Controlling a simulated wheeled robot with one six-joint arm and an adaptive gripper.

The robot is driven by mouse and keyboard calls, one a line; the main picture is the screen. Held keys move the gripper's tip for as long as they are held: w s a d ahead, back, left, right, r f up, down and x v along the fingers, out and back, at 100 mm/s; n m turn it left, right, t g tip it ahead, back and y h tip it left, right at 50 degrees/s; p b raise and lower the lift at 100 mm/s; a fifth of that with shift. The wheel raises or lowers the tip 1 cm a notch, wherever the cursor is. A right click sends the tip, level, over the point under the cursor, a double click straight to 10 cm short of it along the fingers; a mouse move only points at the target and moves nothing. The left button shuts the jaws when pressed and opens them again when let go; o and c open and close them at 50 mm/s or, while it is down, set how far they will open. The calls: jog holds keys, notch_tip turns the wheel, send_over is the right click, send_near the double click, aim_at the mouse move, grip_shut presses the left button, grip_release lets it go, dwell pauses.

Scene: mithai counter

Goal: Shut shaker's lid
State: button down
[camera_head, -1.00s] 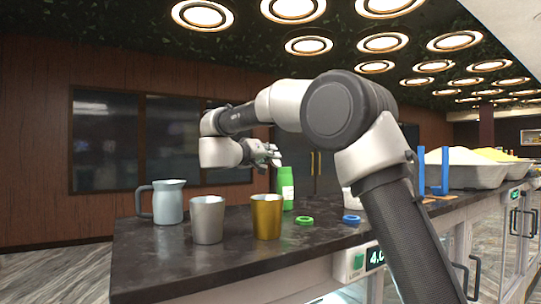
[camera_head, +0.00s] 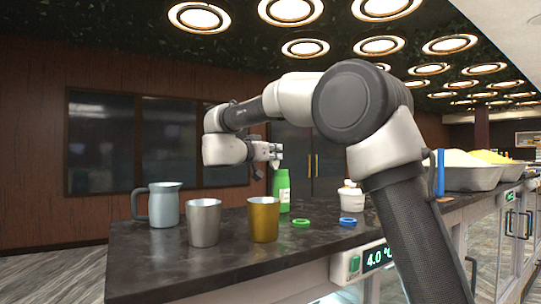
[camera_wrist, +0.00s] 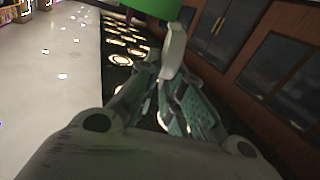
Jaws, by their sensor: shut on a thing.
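The shaker appears to be the green bottle (camera_head: 281,196) with a pale label, standing upright on the dark counter. In the wrist view its green body (camera_wrist: 152,7) shows at the top edge. A pale flap, likely the shaker's lid (camera_wrist: 174,48), extends from it down to my fingertips. My gripper (camera_head: 272,168) is at the top of the bottle in the head view. In the wrist view my gripper (camera_wrist: 166,80) is shut on the pale flap. The bottle's top is partly hidden by my gripper, and the lid's exact angle is unclear.
A grey-blue jug (camera_head: 163,205), a silver cup (camera_head: 204,224) and a gold cup (camera_head: 263,220) stand on the counter (camera_head: 150,262). A green ring (camera_head: 301,223), a blue ring (camera_head: 348,222) and a white pot (camera_head: 351,199) are to the right.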

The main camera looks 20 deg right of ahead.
jog(key=m, duration=0.1)
jog(key=s+d+m, duration=0.1)
jog(key=shift+m, duration=0.4)
jog(key=m, duration=0.1)
jog(key=s+m, duration=0.1)
jog(key=d+m, duration=0.1)
jog(key=shift+s+f+m, duration=0.15)
jog(key=shift+f+m, duration=0.1)
jog(key=shift+m, duration=0.05)
jog(key=m, duration=0.1)
jog(key=s+f+m, duration=0.1)
jog(key=m, duration=0.1)
jog(key=shift+d, duration=0.35)
jog(key=shift+s+d+f+m, duration=0.15)
jog(key=shift+f+m, duration=0.05)
jog(key=shift+m, duration=0.5)
jog(key=shift+s+d+f+m, duration=0.1)
jog(key=shift+f+m, duration=0.1)
jog(key=shift+m, duration=0.5)
jog(key=c, duration=1.7)
grip_release()
